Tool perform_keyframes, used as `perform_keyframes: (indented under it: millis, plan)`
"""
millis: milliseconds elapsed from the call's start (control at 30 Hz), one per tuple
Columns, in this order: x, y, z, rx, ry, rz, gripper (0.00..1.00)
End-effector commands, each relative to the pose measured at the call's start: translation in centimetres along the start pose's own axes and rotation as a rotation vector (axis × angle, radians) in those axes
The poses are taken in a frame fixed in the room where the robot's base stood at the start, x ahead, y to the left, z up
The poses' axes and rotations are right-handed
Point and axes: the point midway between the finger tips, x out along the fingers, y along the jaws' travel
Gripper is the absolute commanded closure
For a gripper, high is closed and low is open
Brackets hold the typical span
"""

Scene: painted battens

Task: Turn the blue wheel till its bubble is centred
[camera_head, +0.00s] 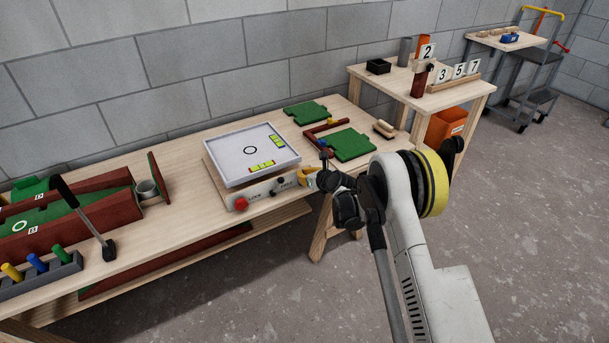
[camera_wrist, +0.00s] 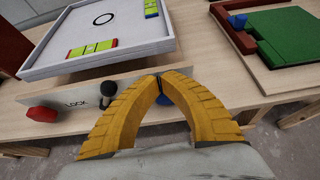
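A white tilting tray (camera_head: 238,150) with a black ring on it sits on a box with a pale front panel (camera_head: 262,193). One yellow-green bubble vial (camera_head: 262,166) lies along its front edge, another (camera_head: 277,141) along its right edge. The bubbles are too small to place surely. The blue wheel (camera_wrist: 164,100) shows only in part, between my fingers in the wrist view. My gripper (camera_wrist: 160,77) has yellow fingers with their tips together at the panel's right end, in front of the wheel. I cannot tell whether they pinch any part of it.
A red wheel (camera_head: 241,203) and a black lock lever (camera_wrist: 108,90) are on the panel, left of my gripper. Green boards (camera_head: 352,145) with red battens lie to the right on the bench. A red-sided ramp box (camera_head: 80,205) stands at left.

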Motion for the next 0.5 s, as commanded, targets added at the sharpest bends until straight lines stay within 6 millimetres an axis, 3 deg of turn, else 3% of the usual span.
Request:
perform_keyframes:
  millis: [500]
  plan:
    - [0.18,-0.10,-0.40,0.000,0.000,0.000,1.00]
